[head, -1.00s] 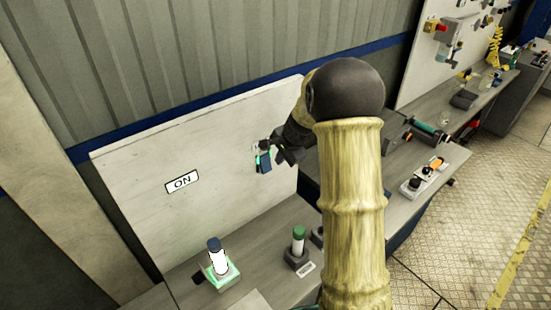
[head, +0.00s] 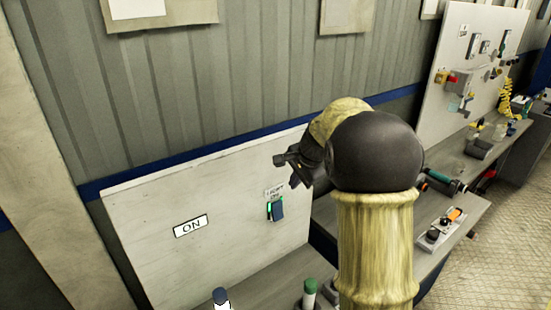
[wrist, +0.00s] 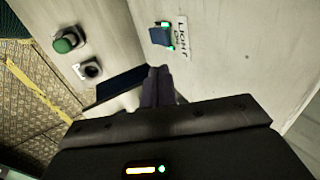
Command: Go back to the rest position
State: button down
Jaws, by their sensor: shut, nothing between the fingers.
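My gripper (head: 287,166) is in front of the white panel, up and to the right of the light switch. The switch (head: 275,210) is a dark blue rocker with green lit parts, under a small label (head: 274,190). In the wrist view my shut fingers (wrist: 158,86) hold nothing. There the switch (wrist: 161,35) and its label (wrist: 182,38) show beyond the fingertips, apart from them.
The white panel (head: 150,235) bears an ON sign (head: 190,226). To the right are a bench with a button box (head: 432,237) and a tool panel (head: 455,50). The floor at the right is clear.

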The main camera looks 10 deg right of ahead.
jog(key=s+a+f+n+b, duration=0.1)
jog(key=s+f+n, duration=0.3)
jog(key=s, duration=0.4)
jog(key=s+a+f+n+g+h+b, duration=0.1)
jog(key=s+a+f+n, duration=0.1)
jog(key=s+f+n, duration=0.3)
jog(key=s+a+f+n+g+h+b, duration=0.1)
jog(key=s+f+n, duration=0.3)
jog(key=s, duration=0.9)
jog(key=shift+a+f+b, duration=0.15)
jog(key=shift+a+b, duration=0.2)
jog(key=shift+a, duration=0.25)
